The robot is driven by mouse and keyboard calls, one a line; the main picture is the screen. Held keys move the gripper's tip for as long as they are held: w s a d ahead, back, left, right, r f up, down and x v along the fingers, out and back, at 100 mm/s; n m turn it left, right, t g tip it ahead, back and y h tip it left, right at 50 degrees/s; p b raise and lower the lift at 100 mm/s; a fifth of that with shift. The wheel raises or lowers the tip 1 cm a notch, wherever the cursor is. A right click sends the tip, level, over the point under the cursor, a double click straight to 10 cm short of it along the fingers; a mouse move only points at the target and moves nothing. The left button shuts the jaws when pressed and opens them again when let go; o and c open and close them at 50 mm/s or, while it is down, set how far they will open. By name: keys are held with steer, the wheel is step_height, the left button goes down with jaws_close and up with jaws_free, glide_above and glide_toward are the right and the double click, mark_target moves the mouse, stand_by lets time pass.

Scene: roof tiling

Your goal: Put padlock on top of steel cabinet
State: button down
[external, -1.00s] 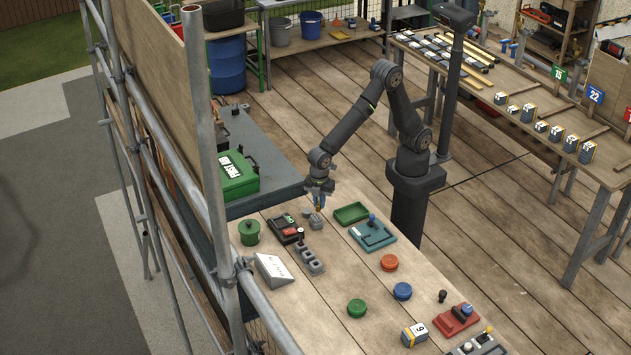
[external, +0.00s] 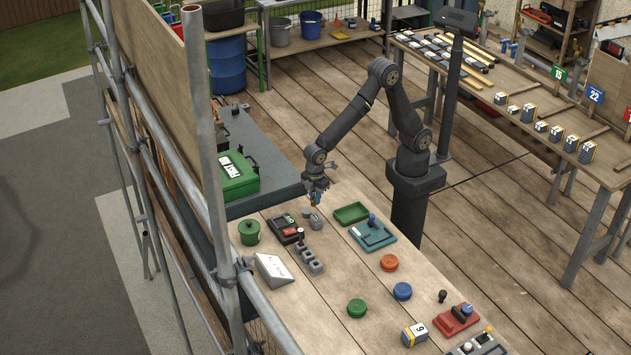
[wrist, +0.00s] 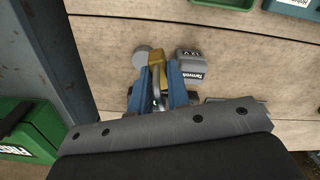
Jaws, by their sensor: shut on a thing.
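My gripper (wrist: 162,84) is shut between its blue fingers on what looks like the padlock (wrist: 156,60), a brass body with a grey shackle. In the external view, my gripper (external: 314,202) is over the near-left part of the wooden bench, close to the metal edge. The padlock is too small to make out there. I cannot tell from the frames how far it is above the bench. The steel cabinet appears to be the dark blue-grey metal unit (external: 272,181) left of the bench; its edge (wrist: 73,65) also shows at the left of the wrist view.
A small grey labelled block (wrist: 190,66) and a grey disc (wrist: 147,54) are close to the padlock. A green case (external: 236,177) stands on the metal unit. A black tray (external: 286,229), green pot (external: 250,232) and green tray (external: 351,213) are on the bench nearby.

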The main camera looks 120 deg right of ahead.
steer(key=a+r+n, duration=0.2)
steer(key=a+n, duration=0.5)
steer(key=a, duration=0.2)
steer(key=a+r+n, duration=0.2)
steer(key=a+n, duration=0.6)
steer(key=a, duration=0.1)
steer(key=shift+r, duration=0.25)
steer(key=a+f, duration=0.2)
steer(key=a, duration=0.2)
steer(key=a+f, duration=0.2)
steer(key=a, duration=0.1)
steer(key=a+f, duration=0.3)
steer(key=a, duration=0.1)
steer(key=shift+s+a, duration=0.15)
steer(key=shift+a, duration=0.15)
steer(key=shift+f, duration=1.8)
